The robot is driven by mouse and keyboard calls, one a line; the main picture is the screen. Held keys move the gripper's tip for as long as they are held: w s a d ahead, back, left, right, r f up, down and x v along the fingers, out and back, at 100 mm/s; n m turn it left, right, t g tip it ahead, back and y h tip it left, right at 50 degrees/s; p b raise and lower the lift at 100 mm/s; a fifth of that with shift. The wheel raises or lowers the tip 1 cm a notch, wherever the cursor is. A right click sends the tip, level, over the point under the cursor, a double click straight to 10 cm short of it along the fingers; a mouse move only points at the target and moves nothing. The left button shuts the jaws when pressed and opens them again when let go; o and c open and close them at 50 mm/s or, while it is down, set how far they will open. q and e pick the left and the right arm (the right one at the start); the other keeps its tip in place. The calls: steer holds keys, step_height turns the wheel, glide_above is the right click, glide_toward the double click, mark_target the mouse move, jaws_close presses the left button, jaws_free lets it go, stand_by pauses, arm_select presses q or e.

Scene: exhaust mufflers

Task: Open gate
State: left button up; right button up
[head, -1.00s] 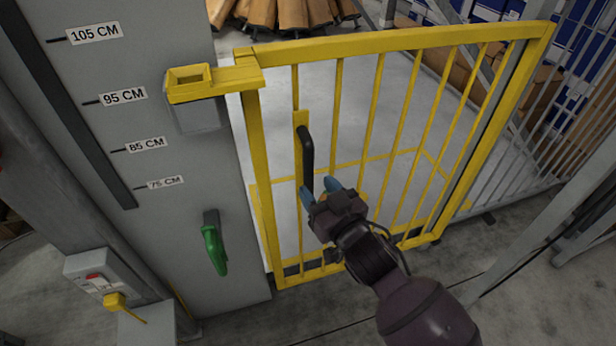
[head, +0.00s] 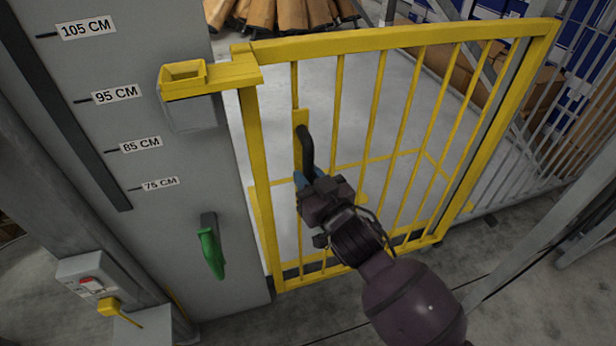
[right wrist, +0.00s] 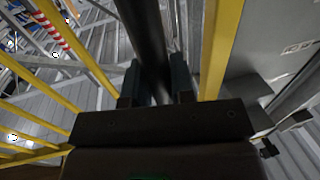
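The yellow barred gate (head: 390,42) stands across the middle of the head view, its left post beside the grey column. Its black handle (head: 306,150) is on a yellow plate near the gate's left side. My right gripper (head: 309,176) is at the lower part of this handle, with a blue fingertip on each side. In the right wrist view, the dark handle (right wrist: 148,40) runs between the two fingers (right wrist: 158,85). Any gap there is too small to tell whether they grip it. The handle's lower end is hidden by the gripper. My left gripper is not in view.
A grey column (head: 165,235) with height marks and a green handle (head: 211,252) stands left of the gate. A switch box (head: 90,283) is at lower left.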

mark_target(470, 127)
jaws_close()
